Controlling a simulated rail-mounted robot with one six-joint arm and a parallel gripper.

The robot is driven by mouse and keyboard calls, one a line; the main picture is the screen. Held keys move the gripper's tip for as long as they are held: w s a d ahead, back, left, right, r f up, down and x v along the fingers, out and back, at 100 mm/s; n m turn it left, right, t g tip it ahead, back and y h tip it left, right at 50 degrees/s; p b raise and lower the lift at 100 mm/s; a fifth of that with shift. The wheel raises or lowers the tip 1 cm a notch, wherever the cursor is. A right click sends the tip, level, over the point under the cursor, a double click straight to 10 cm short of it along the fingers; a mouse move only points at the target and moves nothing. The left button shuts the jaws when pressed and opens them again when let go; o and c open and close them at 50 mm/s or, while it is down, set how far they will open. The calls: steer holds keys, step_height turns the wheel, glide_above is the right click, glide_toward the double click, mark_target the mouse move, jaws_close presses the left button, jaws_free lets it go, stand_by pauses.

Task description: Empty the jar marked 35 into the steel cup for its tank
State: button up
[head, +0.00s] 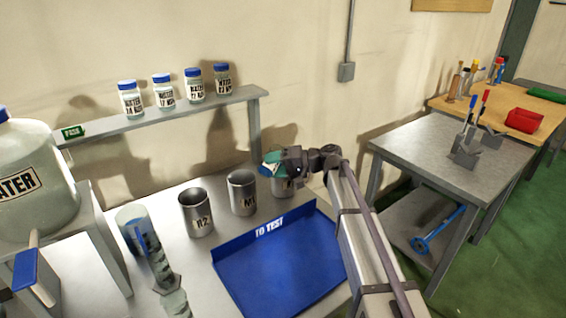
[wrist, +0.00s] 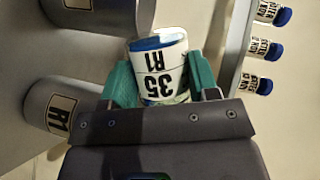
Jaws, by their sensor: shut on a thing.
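The jar marked 35 R1 (wrist: 160,68) is between the teal fingers of my gripper (wrist: 158,78) in the wrist view. It is white with a blue end, and its label reads upside down there. In the head view my gripper (head: 272,163) is at the rightmost steel cup (head: 283,188), above its rim, and largely hides the jar. A steel cup labelled R1 (wrist: 52,112) lies beside the jar in the wrist view. I cannot tell the jar's exact tilt or whether anything flows from it.
Two more steel cups, R2 (head: 198,214) and another (head: 241,194), stand left of it. A blue TO TEST tray (head: 275,262) is in front. Several blue-capped jars stand on the shelf (head: 160,122) behind. A big water tank (head: 35,185) is at the left.

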steer(key=shift+w+d+r+m, duration=0.25)
steer(key=shift+w+r+m, duration=0.2)
steer(key=shift+w+m, duration=0.15)
stand_by(1.2)
steer(key=shift+w+f+m+g+y+b, duration=0.15)
steer(key=shift+f+m+g+y+b, duration=0.2)
steer(key=shift+m+y+b, duration=0.3)
stand_by(1.2)
steer(key=shift+d+r+m, duration=0.1)
steer(key=shift+r+m, duration=0.15)
